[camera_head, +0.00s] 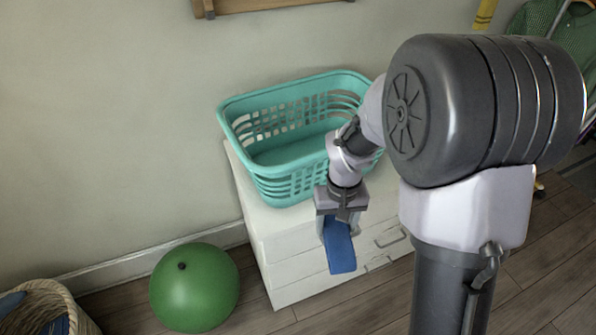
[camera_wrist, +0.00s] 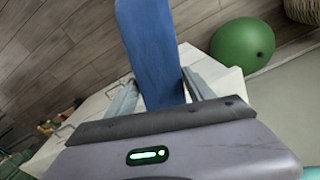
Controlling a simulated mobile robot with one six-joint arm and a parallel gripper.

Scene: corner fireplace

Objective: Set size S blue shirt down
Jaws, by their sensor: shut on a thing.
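My gripper (camera_head: 339,217) is shut on a folded blue shirt (camera_head: 339,248), which hangs down from the jaws in front of the white drawer unit. In the wrist view the shirt (camera_wrist: 150,50) stretches out between the two fingers (camera_wrist: 158,88), with its far end cut off by the top edge. No size mark shows on it. A teal laundry basket (camera_head: 290,135) stands on top of the white drawer unit (camera_head: 290,255), just behind and left of my gripper. The part of the basket that shows looks empty.
A green ball (camera_head: 194,288) lies on the floor left of the drawers. A wicker basket (camera_head: 72,300) with blue cloth is at the lower left. A green checked shirt (camera_head: 560,35) hangs at the upper right. Bare wooden floor lies in front of the drawers.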

